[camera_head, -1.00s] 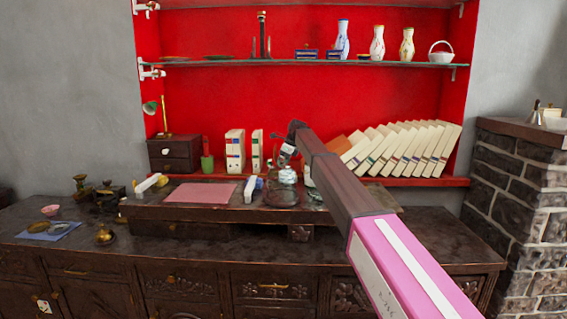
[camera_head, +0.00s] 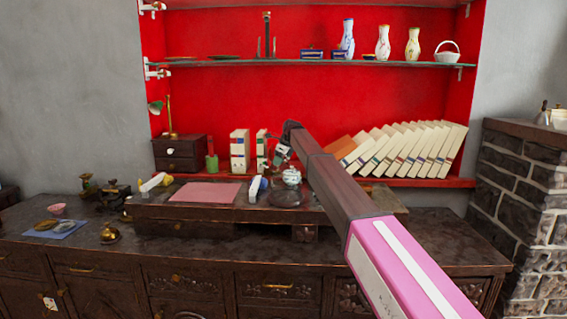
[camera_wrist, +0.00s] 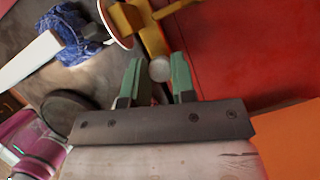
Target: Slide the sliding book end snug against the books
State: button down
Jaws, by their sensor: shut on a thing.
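Several pale books (camera_head: 408,150) lean in a row on the red shelf at the right, with an orange-brown one (camera_head: 338,149) at their left end. Two pale upright book-like blocks (camera_head: 239,150) stand further left, a small gap between them. My gripper (camera_head: 277,158) is just right of them, low over the shelf. In the wrist view its green fingers (camera_wrist: 157,80) are close together around part of a yellow piece (camera_wrist: 151,36) with a white round knob, seemingly the sliding book end. Its contact with the fingers is partly hidden, and my arm hides much of the shelf.
A dark drawer box (camera_head: 180,153) and green cup are left of the upright blocks. A glass shelf (camera_head: 230,63) with vases is above.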

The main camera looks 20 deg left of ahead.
jog(key=c, duration=0.9)
grip_release()
jog(key=shift+c, duration=0.2)
jog(key=shift+r, duration=0.1)
jog(key=v, duration=1)
jog(key=shift+d+r, duration=0.25)
